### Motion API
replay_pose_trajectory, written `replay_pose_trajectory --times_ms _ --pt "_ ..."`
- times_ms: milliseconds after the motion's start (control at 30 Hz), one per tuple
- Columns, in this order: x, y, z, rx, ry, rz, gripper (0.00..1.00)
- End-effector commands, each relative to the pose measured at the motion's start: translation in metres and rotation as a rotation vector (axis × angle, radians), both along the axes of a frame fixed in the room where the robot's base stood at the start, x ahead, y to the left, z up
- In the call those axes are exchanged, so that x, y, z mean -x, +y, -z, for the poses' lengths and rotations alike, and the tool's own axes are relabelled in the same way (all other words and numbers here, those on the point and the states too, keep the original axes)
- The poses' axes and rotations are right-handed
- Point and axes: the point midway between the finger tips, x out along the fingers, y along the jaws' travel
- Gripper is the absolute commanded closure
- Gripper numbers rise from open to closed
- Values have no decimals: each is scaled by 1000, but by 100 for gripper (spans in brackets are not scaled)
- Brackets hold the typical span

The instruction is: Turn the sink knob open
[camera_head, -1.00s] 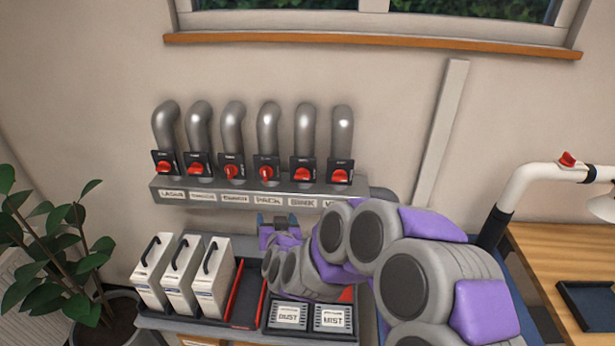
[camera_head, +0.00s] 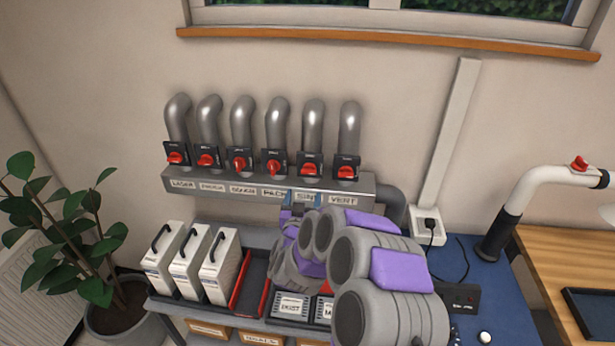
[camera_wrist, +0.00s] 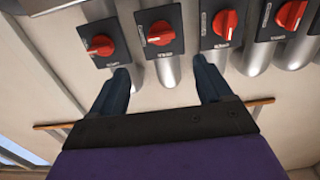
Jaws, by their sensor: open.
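The sink knob (camera_head: 310,170) is a red handle on a black plate, fifth from the left in the row on the shelf. Its handle looks roughly horizontal. My gripper (camera_head: 302,198) is open and empty, just below and in front of this knob, by the shelf's front labels. In the wrist view, which looks upside down, the sink knob (camera_wrist: 160,33) lies beyond the two blue fingers, between them left to right. My gripper (camera_wrist: 161,72) appears apart from it. My arm hides part of the bench below.
Similar knobs flank it: the vent knob (camera_head: 346,172) on the right and the pack knob (camera_head: 274,167) on the left. Grey pipes (camera_head: 313,125) rise behind. White canisters (camera_head: 220,266) and a red-edged tray (camera_head: 250,285) stand below. A plant (camera_head: 70,235) is at left.

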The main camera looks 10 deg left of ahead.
Motion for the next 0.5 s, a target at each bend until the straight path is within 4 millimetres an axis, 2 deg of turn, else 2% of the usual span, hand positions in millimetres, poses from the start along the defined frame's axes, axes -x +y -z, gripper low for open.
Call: replay_pose_trajectory --times_ms 500 --pt "-71 0 1 2 0 0 21"
